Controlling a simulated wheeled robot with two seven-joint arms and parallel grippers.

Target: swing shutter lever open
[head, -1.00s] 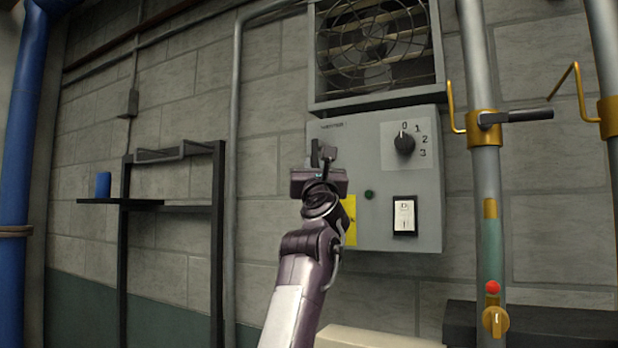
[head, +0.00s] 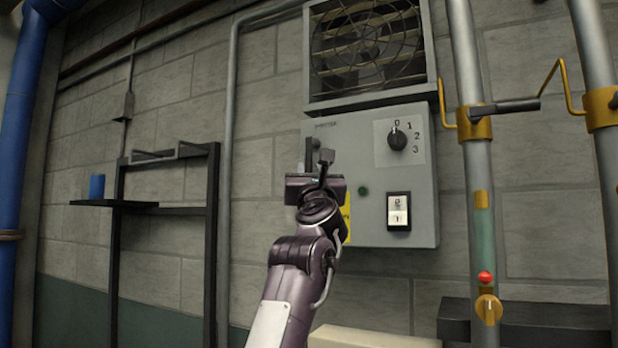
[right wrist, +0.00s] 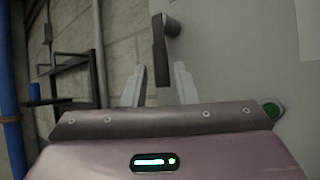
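The shutter lever (right wrist: 159,50) is a dark bar hanging from a round pivot on the grey panel in the right wrist view. In the head view it shows as a dark handle (head: 326,157) under the panel's printed label, partly hidden by my gripper. My right gripper (right wrist: 159,85) is open, with its two pale fingers to either side of the lever's lower end and gaps showing. In the head view my right gripper (head: 317,165) is in front of the panel's left part. My left gripper is in neither view.
The grey control panel (head: 375,270) carries a rotary dial (head: 397,139), a green button (head: 363,191) and a rocker switch (head: 398,211). A louvred fan (head: 368,45) is above it. Pipes with yellow handles stand at right; a black shelf frame (head: 213,250) stands at left.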

